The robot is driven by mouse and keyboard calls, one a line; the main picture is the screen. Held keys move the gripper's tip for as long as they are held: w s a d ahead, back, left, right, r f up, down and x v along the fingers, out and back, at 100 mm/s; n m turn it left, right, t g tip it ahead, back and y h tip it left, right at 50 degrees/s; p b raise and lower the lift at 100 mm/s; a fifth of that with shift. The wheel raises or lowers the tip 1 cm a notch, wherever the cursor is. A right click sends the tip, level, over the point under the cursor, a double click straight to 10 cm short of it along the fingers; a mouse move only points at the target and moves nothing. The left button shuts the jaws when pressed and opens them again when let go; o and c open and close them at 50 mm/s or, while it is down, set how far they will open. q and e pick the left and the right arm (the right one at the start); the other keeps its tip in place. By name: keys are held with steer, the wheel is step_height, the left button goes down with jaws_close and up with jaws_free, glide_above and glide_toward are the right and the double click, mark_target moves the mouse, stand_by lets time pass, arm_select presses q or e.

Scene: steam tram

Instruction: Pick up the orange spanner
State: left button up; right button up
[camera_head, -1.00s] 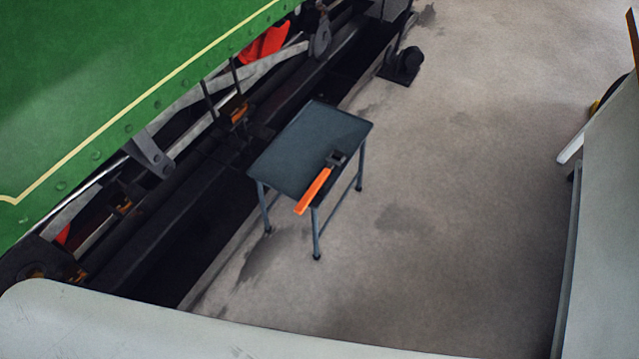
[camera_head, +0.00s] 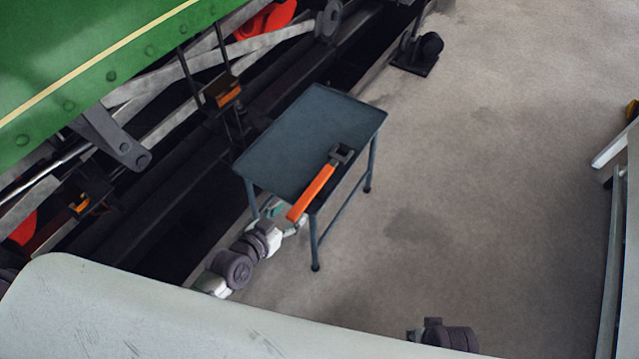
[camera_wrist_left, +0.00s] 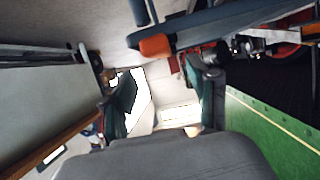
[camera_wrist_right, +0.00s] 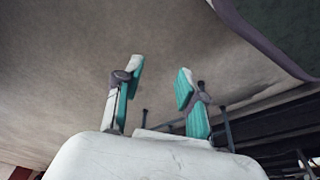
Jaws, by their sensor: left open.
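The orange spanner (camera_head: 313,191) lies on the dark blue table (camera_head: 285,140), its dark jaw on the top and its orange handle sticking out over the near edge. My left gripper (camera_head: 286,217) is at the handle's end, below the table's near edge; its fingertips are partly hidden. In the left wrist view, my left gripper (camera_wrist_left: 163,97) has its fingers apart with nothing between them, and the orange handle end (camera_wrist_left: 155,46) shows above them. My right gripper (camera_wrist_right: 158,82) is open and empty in the right wrist view; part of my right arm shows at the head view's bottom edge.
A green riveted locomotive side (camera_head: 70,60) with rods and a dark trough beneath runs along the left. A dark buffer-like fitting (camera_head: 430,45) stands beyond the table. The concrete floor (camera_head: 480,200) is clear to the right of the table.

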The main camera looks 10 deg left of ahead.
mark_target(304, 199)
arm_select(q)
steer(key=b+x, duration=0.1)
steer(key=x, duration=0.5)
steer(key=shift+w+f+b, duration=0.2)
steer(key=shift+w+b, duration=0.1)
steer(key=shift+b, duration=0.1)
steer(key=shift+w, duration=0.2)
arm_select(e)
step_height(304, 199, up, 7)
steer(key=w, duration=0.1)
arm_select(q)
steer(key=shift+c, duration=0.3)
jaws_close()
